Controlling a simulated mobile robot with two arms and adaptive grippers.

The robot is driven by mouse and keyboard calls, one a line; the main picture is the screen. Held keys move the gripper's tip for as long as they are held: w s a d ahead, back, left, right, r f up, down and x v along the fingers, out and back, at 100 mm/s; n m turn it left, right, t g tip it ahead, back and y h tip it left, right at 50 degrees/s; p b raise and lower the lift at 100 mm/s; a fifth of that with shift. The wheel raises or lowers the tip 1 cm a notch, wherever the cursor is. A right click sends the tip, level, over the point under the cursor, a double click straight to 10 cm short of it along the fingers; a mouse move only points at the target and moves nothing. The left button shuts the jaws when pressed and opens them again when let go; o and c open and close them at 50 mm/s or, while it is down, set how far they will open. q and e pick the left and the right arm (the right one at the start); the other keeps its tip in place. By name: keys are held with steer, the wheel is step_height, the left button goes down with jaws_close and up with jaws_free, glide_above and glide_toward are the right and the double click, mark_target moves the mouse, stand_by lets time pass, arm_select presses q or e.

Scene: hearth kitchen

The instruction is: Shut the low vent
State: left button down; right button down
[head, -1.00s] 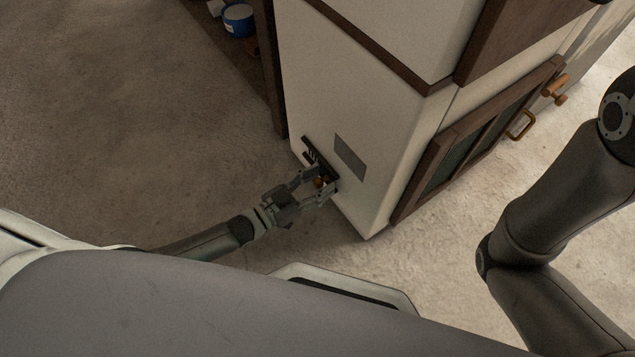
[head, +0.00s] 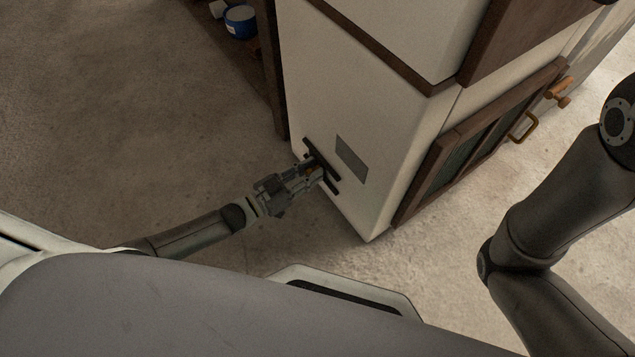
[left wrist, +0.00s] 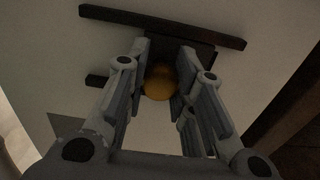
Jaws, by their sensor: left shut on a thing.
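The low vent sits on the cream side wall of the hearth unit, near the floor. Its dark rail (head: 322,160) shows in the head view, and a long rail (left wrist: 135,17) shows in the left wrist view. A dark sliding plate (left wrist: 196,47) with a round orange-brown knob (left wrist: 159,84) lies between the rails. My left gripper (head: 313,171) is shut on the knob, one finger on each side of it. Its fingers hide part of the plate and the lower rail. No open slots show now. My right gripper is out of view.
A grey rectangular patch (head: 351,158) is on the wall beside the vent. A dark-framed door with a brass handle (head: 523,127) is round the corner. A blue tub (head: 240,21) stands at the back. The floor (head: 130,130) on the left is clear.

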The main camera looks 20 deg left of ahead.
arm_select(q)
steer(key=shift+w+a, duration=0.75)
steer(key=shift+a, duration=0.2)
steer(key=c, duration=1.2)
jaws_free()
steer(key=shift+o, duration=0.2)
steer(key=v, duration=1.2)
